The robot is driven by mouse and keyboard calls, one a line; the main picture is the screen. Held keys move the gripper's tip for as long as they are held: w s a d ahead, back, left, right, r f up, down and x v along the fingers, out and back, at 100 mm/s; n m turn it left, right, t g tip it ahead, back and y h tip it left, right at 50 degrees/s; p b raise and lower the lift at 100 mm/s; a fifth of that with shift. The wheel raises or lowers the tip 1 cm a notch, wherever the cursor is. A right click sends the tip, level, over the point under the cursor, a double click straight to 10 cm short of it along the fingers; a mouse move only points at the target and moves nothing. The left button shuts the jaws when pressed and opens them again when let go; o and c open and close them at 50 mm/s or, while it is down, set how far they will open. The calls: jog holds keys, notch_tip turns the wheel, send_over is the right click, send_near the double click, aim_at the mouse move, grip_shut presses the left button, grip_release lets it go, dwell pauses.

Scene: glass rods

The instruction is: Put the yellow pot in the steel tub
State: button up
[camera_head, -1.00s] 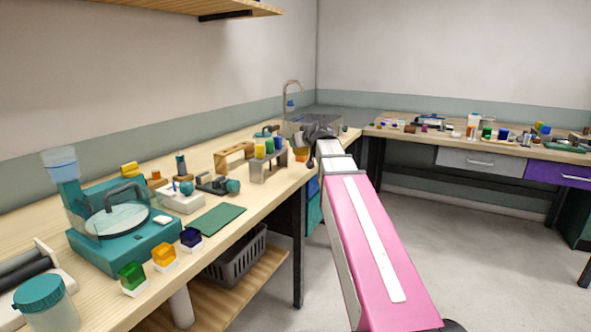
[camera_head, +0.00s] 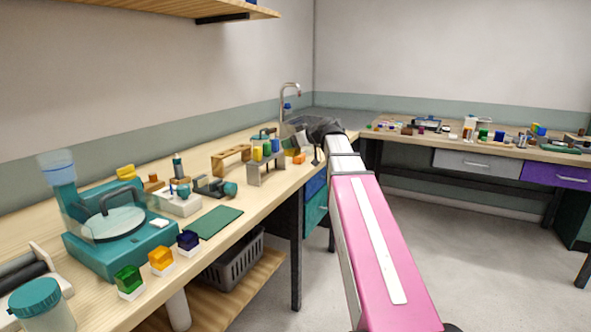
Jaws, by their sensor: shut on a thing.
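My gripper (camera_head: 322,129) shows only as a dark shape at the far end of my pink and white arm, over the near side of the steel tub (camera_head: 295,123). The tub is sunk in the far end of the left bench, below the tap, and is partly covered by my gripper. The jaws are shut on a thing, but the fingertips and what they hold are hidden. A small yellow vessel (camera_head: 257,153) stands in the grey rack in front of the tub; I cannot tell whether it is the yellow pot.
The grey rack (camera_head: 254,173) also holds green and blue vessels. A wooden stand (camera_head: 229,158) is left of the rack. The floor on the right is clear.

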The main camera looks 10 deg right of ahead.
jog(key=w+d+f, duration=0.1)
jog(key=w+f, duration=0.1)
jog(key=w, duration=0.1)
jog(key=w+d+f, duration=0.1)
jog(key=w+f, duration=0.1)
jog(key=w, duration=0.2)
jog(key=w+d+f, duration=0.1)
jog(key=w+f, duration=0.2)
jog(key=w, duration=0.1)
jog(key=shift+f, duration=1.7)
jog(key=shift+f, duration=0.2)
jog(key=o, duration=1)
